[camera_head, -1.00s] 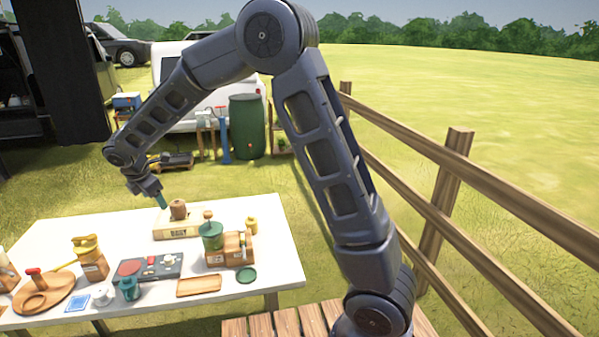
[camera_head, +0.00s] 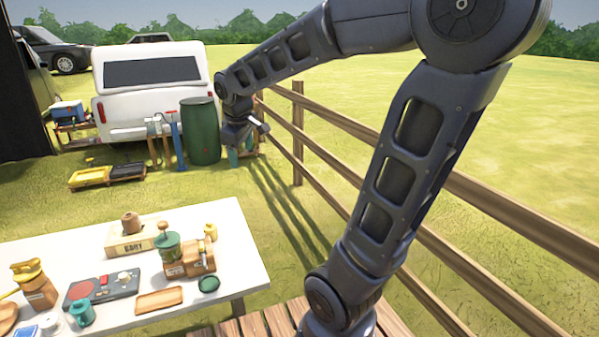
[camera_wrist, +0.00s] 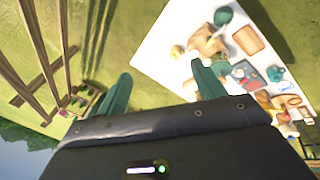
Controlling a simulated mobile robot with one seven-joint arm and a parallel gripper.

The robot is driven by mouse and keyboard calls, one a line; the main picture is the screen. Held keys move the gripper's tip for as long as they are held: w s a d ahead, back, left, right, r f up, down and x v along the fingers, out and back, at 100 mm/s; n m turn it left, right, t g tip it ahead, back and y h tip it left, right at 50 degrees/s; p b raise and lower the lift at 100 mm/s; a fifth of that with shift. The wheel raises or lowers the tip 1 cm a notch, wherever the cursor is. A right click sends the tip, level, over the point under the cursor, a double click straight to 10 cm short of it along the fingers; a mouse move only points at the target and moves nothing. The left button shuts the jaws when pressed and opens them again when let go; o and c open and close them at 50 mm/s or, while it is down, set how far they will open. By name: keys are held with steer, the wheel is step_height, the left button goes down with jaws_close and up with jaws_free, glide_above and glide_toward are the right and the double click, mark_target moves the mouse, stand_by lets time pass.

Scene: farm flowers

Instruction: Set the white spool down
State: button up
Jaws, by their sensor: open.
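My gripper (camera_head: 245,133) is raised over the grass beyond the table's far right side. In the wrist view its two teal fingers (camera_wrist: 162,88) stand wide apart with nothing between them. The white table (camera_head: 235,262) lies at the lower left, apart from the gripper. A small white round thing (camera_head: 51,322) beside the teal mug (camera_head: 82,313) may be the white spool; it is too small to be sure. It stands upright on the table, far from my gripper. In the wrist view I cannot make out the spool among the table's items.
A box with a brown pot (camera_head: 131,222), a green grinder (camera_head: 167,245), a wooden tray (camera_head: 159,300), a green lid (camera_head: 208,284) and a dark panel (camera_head: 88,294) crowd the table. A wooden fence (camera_head: 298,135) runs on the right. A green barrel (camera_head: 201,130) stands behind.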

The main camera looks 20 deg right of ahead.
steer(key=s+d+f+m, duration=0.2)
steer(key=s+d+m, duration=0.7)
steer(key=s, duration=0.5)
steer(key=d, duration=0.2)
steer(key=shift+s+d+f+m+t+y, duration=0.15)
steer(key=shift+s+d+m+t+y, duration=0.15)
steer(key=shift+d+m+t, duration=0.1)
